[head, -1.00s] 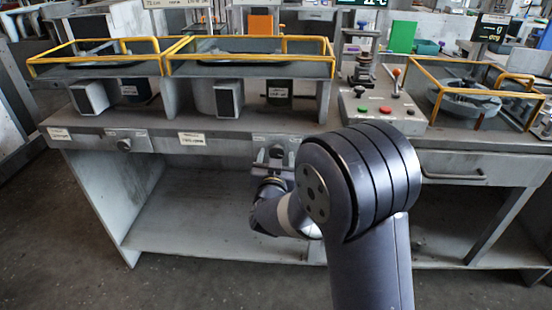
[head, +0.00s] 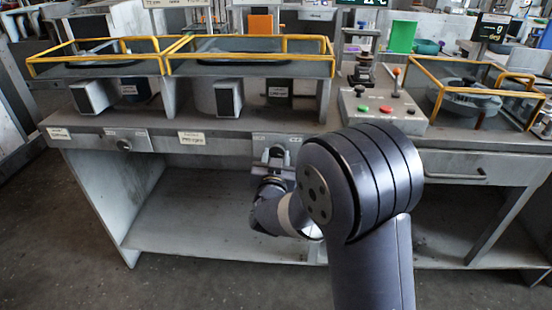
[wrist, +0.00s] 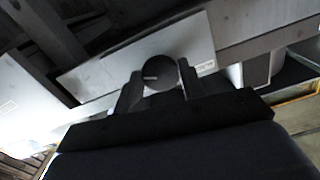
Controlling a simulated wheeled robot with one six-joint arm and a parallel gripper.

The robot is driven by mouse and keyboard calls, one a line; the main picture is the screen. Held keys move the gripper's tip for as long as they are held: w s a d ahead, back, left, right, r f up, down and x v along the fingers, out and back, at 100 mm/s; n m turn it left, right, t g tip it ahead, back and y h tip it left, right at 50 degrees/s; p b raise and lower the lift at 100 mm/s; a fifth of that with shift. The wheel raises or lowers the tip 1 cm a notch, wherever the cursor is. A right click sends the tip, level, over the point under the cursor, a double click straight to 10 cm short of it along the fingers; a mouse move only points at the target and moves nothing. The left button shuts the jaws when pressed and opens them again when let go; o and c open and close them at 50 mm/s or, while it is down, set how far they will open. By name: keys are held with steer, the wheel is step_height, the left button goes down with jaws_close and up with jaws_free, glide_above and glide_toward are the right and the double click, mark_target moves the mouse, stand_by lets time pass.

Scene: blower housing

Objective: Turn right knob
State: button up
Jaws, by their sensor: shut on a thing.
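The right knob (wrist: 160,72) is dark and round with a short pale mark on its face. It sits on a light panel plate in the wrist view. My gripper (wrist: 158,84) has one finger on each side of the knob and is shut on it. In the head view my gripper (head: 274,160) is at the front panel of the bench, and its fingers and arm mostly hide the knob. The left knob (head: 124,145) shows clear on the same front panel, farther left.
Yellow-railed trays (head: 250,68) line the bench. A drawer handle (head: 455,177) is at the right. The lower shelf (head: 190,215) is empty.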

steer(key=shift+f+b, duration=0.15)
steer(key=shift+b, duration=0.15)
steer(key=m+b, duration=0.3)
steer(key=shift+f, duration=0.1)
steer(key=shift+r+m+b, duration=0.2)
steer(key=shift+m+b, duration=1.9)
steer(key=o, duration=1)
steer(key=shift+c, duration=0.2)
